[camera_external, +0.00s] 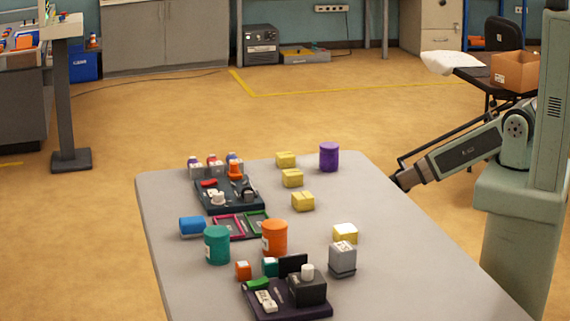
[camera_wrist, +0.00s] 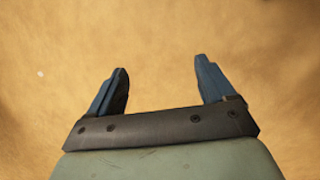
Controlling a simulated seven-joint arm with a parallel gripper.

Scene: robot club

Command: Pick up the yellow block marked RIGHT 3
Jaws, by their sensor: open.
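Three yellow blocks stand in a loose row on the grey table: a far one (camera_external: 286,160), a middle one (camera_external: 292,178) and a nearer one (camera_external: 303,201). Another yellow block (camera_external: 345,234) with a pale top stands closer to the front. Their markings are too small to read, so I cannot tell which is RIGHT 3. My gripper (camera_external: 398,184) is at the table's right edge, apart from every block. In the wrist view my gripper (camera_wrist: 162,85) is open and empty, with only tan floor beyond the fingers.
A purple canister (camera_external: 329,157) stands at the table's far end. Orange (camera_external: 275,238) and teal (camera_external: 217,245) canisters, a grey block (camera_external: 342,256) and a dark tray (camera_external: 262,306) crowd the front. Another dark tray (camera_external: 256,207) lies left. The table's right side (camera_external: 400,260) is clear.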

